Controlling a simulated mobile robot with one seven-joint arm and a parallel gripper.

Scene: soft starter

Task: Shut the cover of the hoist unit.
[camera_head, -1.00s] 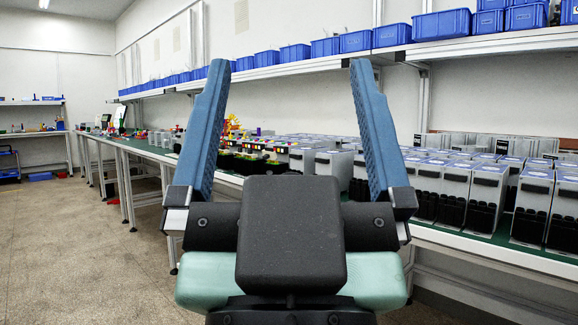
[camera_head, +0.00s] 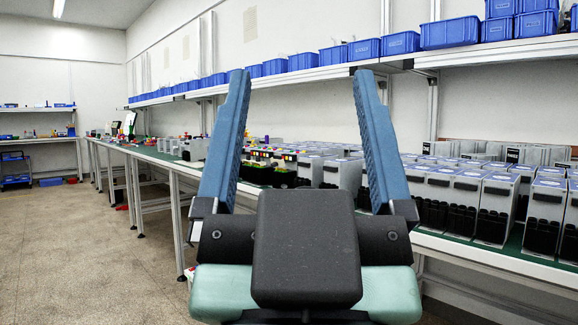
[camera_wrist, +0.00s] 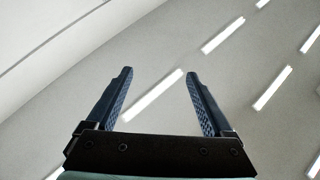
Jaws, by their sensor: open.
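My gripper (camera_head: 300,73) is raised in front of the head camera, its two blue fingers wide apart with nothing between them. In the wrist view my gripper (camera_wrist: 158,73) is also open and empty, facing the ceiling and a wall. I cannot single out the hoist unit or its cover. Many white-grey units with black fronts (camera_head: 496,205) stand in rows on the long bench at the right, beyond my gripper. My fingers and wrist hide part of the bench's middle.
The long green-topped bench (camera_head: 470,245) runs along the right wall. Blue bins (camera_head: 450,31) line the shelf above it. Smaller colourful items (camera_head: 274,153) sit farther along the bench. A shelf rack (camera_head: 38,139) stands at the far left. The floor (camera_head: 90,240) at left is clear.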

